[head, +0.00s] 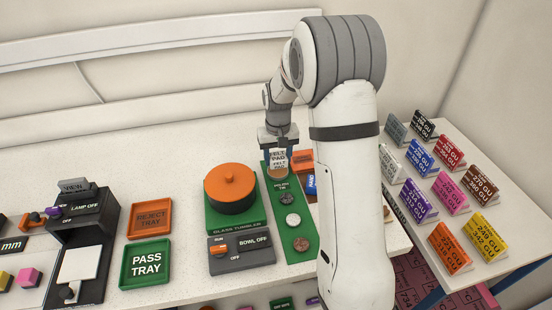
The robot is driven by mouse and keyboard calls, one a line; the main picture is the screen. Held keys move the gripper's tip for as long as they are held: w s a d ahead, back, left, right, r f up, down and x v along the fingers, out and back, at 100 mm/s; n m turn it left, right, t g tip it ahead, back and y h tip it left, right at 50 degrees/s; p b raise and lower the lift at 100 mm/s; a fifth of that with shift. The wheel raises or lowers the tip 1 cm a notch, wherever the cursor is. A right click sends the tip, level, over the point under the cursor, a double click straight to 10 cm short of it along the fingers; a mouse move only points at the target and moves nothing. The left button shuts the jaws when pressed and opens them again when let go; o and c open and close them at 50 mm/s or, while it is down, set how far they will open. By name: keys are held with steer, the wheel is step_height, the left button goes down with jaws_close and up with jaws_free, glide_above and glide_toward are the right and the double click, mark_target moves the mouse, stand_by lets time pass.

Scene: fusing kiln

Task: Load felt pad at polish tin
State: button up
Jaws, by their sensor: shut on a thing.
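My gripper (277,138) is shut on the felt pad (278,158), a pale block with "FELT PAD" lettering. The gripper points down and holds the pad over the far end of a green strip (305,256). A round brownish tin (277,173) shows just below the pad on that strip. Its label is too small to read for certain, so I cannot tell if it is the polish tin. I cannot tell whether the pad touches it.
Several round discs lie along the strip, such as a pale one (293,219). Left of it stand an orange-lidded glass tumbler (231,187) and a bowl switch box (240,252). Further left are the reject tray (150,202) and pass tray (126,263). Several coloured cards (451,248) stand at right.

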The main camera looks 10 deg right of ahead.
mark_target(278, 156)
steer(key=shift+r+p, duration=1.1)
steer(key=shift+r, duration=1.05)
